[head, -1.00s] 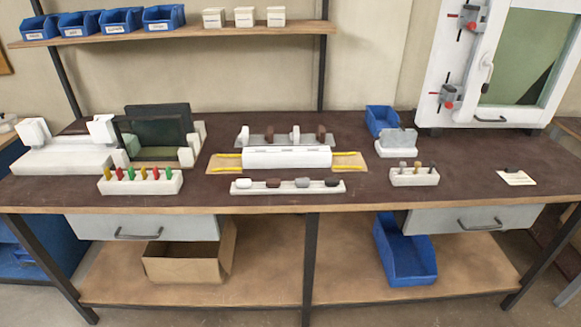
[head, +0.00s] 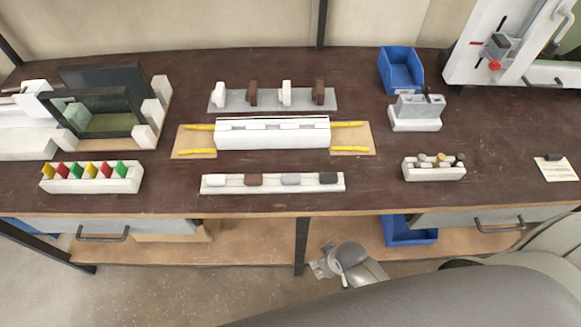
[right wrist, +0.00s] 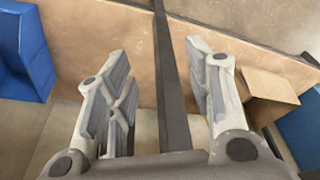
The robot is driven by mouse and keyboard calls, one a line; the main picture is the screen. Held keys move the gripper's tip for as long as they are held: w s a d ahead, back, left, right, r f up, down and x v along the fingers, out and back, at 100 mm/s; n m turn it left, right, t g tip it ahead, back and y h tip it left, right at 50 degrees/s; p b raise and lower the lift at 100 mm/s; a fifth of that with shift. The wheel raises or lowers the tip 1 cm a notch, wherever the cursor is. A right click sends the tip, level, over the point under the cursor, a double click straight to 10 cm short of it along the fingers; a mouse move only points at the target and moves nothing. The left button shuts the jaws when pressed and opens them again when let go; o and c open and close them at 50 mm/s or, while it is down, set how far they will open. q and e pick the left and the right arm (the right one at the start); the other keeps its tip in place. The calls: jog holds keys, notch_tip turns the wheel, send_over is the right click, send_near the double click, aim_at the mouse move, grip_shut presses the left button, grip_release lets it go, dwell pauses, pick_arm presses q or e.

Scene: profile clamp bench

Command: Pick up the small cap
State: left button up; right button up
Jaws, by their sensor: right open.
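Several small caps sit in a row on a long white rack (head: 272,187) at the table's front edge: a white cap (head: 216,180), a brown cap (head: 254,179), a grey cap (head: 291,179) and a black cap (head: 328,178). I cannot tell which is the small cap of the task. My right gripper (head: 326,264) is below the table's front edge, apart from the rack. In the right wrist view its two fingers (right wrist: 160,75) are spread and nothing is between them. My left gripper is not in view.
A white profile (head: 272,134) lies on a fixture behind the rack. A holder of coloured pieces (head: 92,178) stands left, a small peg block (head: 434,169) right. The table's front edge (head: 250,213) is above my right gripper. A dark table leg (right wrist: 172,80) shows in the wrist view.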

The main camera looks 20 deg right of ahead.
notch_tip(320, 180, up, 24)
jog(key=w+a+t+p, duration=0.1)
jog(key=w+a+p, duration=0.1)
jog(key=p, duration=0.2)
jog(key=w+a+r+n+g+y, duration=0.1)
jog(key=w+a+r+n+y, duration=0.1)
jog(key=w+a+r+n, duration=0.3)
jog(key=w+a+r+n+y, duration=0.1)
jog(key=w+a+r+n, duration=0.15)
jog(key=a, duration=0.45)
notch_tip(320, 180, up, 5)
jog(key=n+g+h, duration=0.3)
jog(key=n+h, duration=0.1)
jog(key=n, duration=0.1)
send_over(291, 177)
notch_tip(291, 177, down, 4)
jog(key=shift+a+f+p, duration=0.1)
jog(key=shift+f+p, duration=0.15)
jog(key=shift+p, duration=0.4)
jog(key=shift+f+p, duration=0.3)
jog(key=shift+f, duration=0.3)
notch_tip(291, 177, down, 4)
jog(key=shift+r+p, duration=0.2)
jog(key=shift+p, duration=0.4)
jog(key=shift+f, duration=0.4)
